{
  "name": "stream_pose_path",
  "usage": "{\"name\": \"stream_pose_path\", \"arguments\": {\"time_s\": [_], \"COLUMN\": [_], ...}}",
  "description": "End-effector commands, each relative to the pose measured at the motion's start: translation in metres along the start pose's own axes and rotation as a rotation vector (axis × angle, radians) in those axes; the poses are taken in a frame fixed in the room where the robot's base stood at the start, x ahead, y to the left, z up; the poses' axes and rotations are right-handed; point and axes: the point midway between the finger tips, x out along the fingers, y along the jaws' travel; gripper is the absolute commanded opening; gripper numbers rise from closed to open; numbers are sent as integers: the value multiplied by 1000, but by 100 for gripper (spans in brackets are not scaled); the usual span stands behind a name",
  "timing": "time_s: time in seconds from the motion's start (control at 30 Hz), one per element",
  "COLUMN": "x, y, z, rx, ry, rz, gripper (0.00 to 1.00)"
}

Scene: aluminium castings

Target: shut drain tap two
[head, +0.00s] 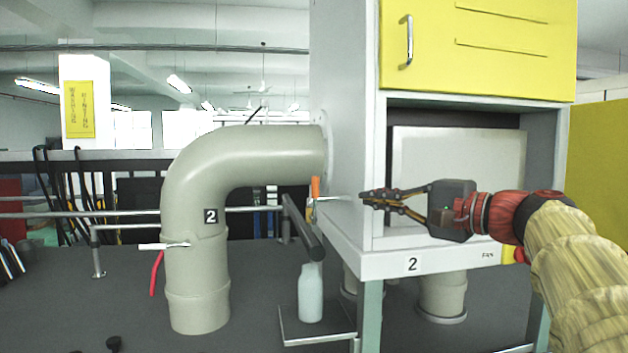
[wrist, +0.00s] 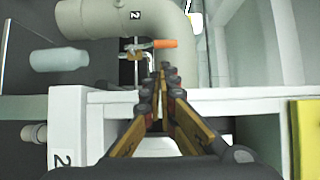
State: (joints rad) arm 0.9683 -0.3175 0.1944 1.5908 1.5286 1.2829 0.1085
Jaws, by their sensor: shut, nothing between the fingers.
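The tap with an orange lever (head: 315,187) sits on a thin metal pipe (head: 337,198) at the left side of the cabinet marked 2. The lever stands upright, across that pipe. In the wrist view, which is turned on its side, the orange lever (wrist: 165,43) points right from a brassy tap body (wrist: 134,48). My gripper (head: 364,196) is shut and empty, to the right of the tap in the head view and apart from it. In the wrist view the fingertips (wrist: 160,70) are just below the lever, with a gap.
A pale bottle (head: 311,292) stands on a small tray (head: 318,338) below the tap. A dark tube (head: 303,230) slants above the bottle. A large bent duct (head: 198,255) marked 2 stands left. The cabinet's front edge (head: 445,258) lies below my gripper; a yellow door (head: 480,45) is above.

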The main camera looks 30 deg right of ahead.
Motion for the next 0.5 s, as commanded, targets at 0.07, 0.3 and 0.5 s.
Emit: {"name": "stream_pose_path", "arguments": {"time_s": [0.07, 0.3, 0.5], "x": [-2, -2, 4], "y": [-5, -5, -6], "z": [-4, -3, -3], "rx": [3, 3, 3], "ry": [4, 3, 1], "rz": [-10, -12, -11], "gripper": [0, 0, 0]}}
